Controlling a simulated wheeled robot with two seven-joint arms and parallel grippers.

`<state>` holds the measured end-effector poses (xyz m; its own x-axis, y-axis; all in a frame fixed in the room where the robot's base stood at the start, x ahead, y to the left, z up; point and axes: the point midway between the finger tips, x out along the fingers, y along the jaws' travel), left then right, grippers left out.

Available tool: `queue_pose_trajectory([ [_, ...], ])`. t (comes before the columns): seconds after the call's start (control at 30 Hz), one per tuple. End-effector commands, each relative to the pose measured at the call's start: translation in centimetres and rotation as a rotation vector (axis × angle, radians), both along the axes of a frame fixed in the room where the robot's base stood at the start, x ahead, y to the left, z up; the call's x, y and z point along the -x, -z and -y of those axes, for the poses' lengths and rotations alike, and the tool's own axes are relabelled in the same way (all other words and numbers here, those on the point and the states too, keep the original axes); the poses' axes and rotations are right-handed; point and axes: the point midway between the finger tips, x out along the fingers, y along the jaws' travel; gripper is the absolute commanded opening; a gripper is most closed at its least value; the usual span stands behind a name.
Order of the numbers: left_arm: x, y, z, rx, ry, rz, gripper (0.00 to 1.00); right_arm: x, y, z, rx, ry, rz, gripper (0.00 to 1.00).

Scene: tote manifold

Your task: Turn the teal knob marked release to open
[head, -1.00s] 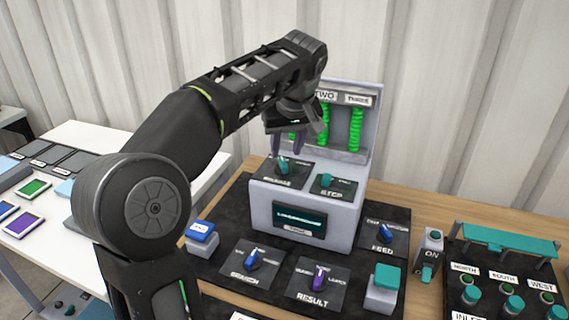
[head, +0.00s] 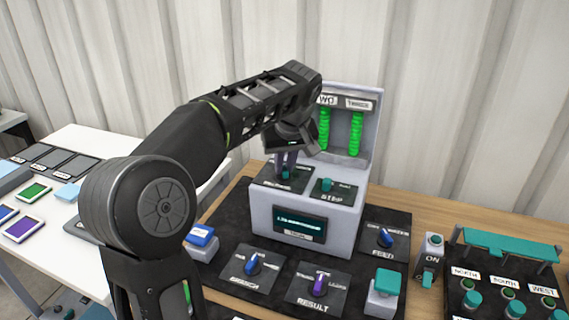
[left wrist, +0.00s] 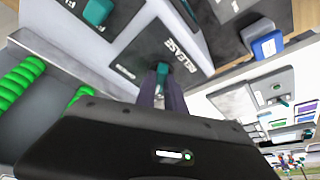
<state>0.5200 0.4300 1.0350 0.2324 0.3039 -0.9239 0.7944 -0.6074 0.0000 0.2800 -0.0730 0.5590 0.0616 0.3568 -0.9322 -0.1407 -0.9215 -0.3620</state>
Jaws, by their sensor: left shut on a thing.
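The teal release knob (left wrist: 162,70) sits on its dark plate, with the word RELEASE beside it in the left wrist view. It also shows in the head view (head: 285,175), partly hidden by the fingers. My left gripper (head: 284,168) reaches down from above and is shut on this knob. Its fingers also show in the left wrist view (left wrist: 161,88), on either side of the knob. How far the knob is turned cannot be told. My right gripper is in neither view.
The teal step knob (head: 327,185) is close on the right of the same grey housing (head: 338,232). Behind stands an upright panel with green coils (head: 355,135). A display (head: 299,223) is on the front. Blue and purple knobs (head: 319,283) lie in front.

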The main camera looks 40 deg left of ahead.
Motion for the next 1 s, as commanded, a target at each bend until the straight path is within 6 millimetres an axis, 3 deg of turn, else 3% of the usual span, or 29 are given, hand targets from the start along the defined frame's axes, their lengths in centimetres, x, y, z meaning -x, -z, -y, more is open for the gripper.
queue_pose_trajectory([
  [0.1,0.0,-0.01,0.0,0.0,0.0,0.0,0.0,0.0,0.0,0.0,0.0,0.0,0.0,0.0],
  [0.67,0.03,-0.03,-0.02,0.0,0.012,0.0,0.0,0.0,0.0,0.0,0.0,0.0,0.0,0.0],
  [1.0,0.15,-0.06,-0.13,-0.001,0.141,0.001,0.0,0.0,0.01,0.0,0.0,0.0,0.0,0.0],
])
